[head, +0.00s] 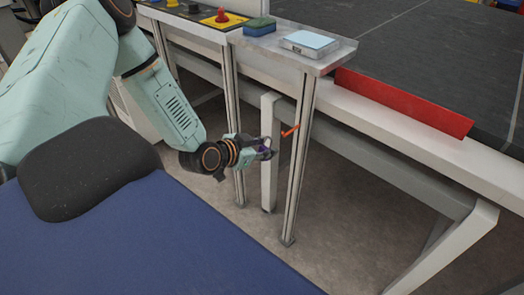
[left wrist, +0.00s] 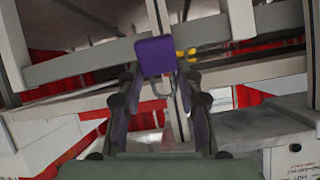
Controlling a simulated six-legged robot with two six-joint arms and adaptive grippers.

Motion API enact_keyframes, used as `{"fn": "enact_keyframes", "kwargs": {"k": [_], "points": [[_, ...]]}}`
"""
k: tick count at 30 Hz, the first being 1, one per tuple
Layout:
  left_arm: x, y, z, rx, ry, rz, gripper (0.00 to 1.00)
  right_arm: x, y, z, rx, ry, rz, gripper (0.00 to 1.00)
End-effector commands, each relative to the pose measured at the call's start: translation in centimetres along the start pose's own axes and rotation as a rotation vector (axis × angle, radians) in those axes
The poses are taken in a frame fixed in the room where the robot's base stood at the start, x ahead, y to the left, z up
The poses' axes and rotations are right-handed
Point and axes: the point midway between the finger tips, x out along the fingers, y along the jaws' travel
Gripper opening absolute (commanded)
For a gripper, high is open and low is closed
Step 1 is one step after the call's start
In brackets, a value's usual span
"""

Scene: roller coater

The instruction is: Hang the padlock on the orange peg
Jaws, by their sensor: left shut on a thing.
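The padlock has a purple body (left wrist: 156,56) and a grey shackle; in the left wrist view it sits at the fingertips. My left gripper (left wrist: 158,76) is shut on it. In the head view the left gripper (head: 266,148) is small, and only a little purple shows at it. The orange peg (head: 290,131) sticks out from a metal post under the shelf. The gripper is just left of the peg, with a small gap in the picture; the depth between them is hard to tell. My right gripper is not in view.
Posts (head: 299,160) and a white frame leg (head: 270,150) stand near the gripper. A red bar (head: 400,100) lies right.

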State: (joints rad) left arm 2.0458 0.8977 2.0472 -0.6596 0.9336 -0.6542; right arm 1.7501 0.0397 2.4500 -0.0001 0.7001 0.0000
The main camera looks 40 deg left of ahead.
Motion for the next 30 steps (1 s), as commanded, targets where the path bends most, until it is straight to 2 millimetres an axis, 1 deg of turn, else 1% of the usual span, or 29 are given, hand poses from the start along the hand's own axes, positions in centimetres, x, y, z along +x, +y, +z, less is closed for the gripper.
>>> {"fn": "enact_keyframes", "kwargs": {"k": [1,11,30], "points": [[0.3,0.1,0.0,0.002,0.002,0.0,0.04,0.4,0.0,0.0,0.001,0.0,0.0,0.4],[1.7,0.3,-0.5,0.003,0.002,0.002,0.04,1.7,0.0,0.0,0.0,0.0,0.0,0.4],[4.2,0.0,-1.3,0.003,0.001,0.002,0.04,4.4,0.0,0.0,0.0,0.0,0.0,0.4]]}}
